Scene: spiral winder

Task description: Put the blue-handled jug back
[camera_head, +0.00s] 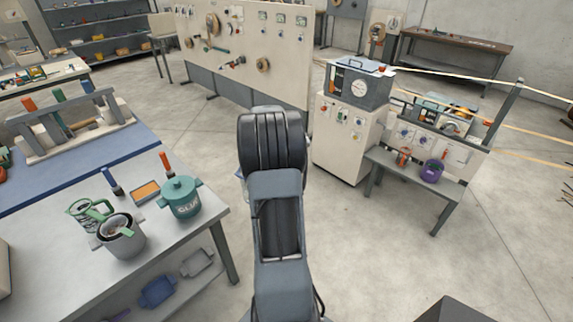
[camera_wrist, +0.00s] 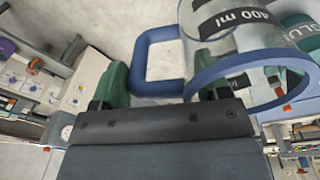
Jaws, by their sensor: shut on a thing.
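The clear jug with the blue handle (camera_wrist: 160,62) fills the upper right of the wrist view. It has a blue rim (camera_wrist: 205,77) and a "400 ml" mark on its wall. My gripper (camera_wrist: 160,84), with green fingertips, is shut on the jug at its handle side and holds it off the floor. The exact contact is partly hidden by the gripper body. In the head view my arm covers the gripper and nearly all of the jug.
A grey table (camera_head: 70,272) at the left bears a teal glue pot (camera_head: 182,199), a grey pot (camera_head: 121,238) and small tools. A white cabinet (camera_head: 343,140) and a small bench (camera_head: 405,172) with a purple pot (camera_head: 431,171) stand at the right. The floor between is clear.

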